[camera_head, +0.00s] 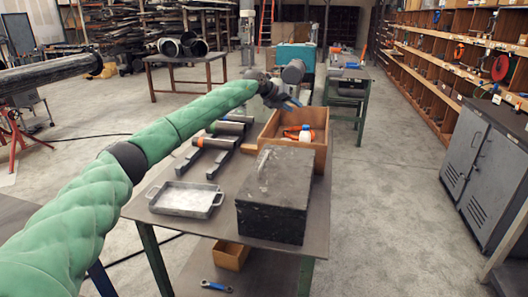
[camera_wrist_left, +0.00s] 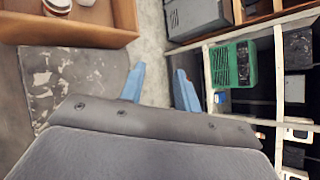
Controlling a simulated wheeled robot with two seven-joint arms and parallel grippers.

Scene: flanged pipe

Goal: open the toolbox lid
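The toolbox (camera_head: 272,222) is a dark grey box at the front right of the workbench, its lid (camera_head: 270,178) down. A pale handle or mark shows on top of the lid. My left gripper (camera_head: 285,103) is beyond the toolbox, above the far part of the wooden crate, apart from the toolbox. In the left wrist view its two blue fingers (camera_wrist_left: 160,87) are spread with nothing between them. I cannot tell whether the scuffed grey surface at left in that view is the toolbox or the bench. My right gripper is not in view.
An open wooden crate (camera_head: 262,133) with orange and white items stands right behind the toolbox. A metal tray (camera_head: 187,199) and black clamp-like stands (camera_head: 214,150) lie to the left. A teal box (camera_head: 295,53) stands farther back.

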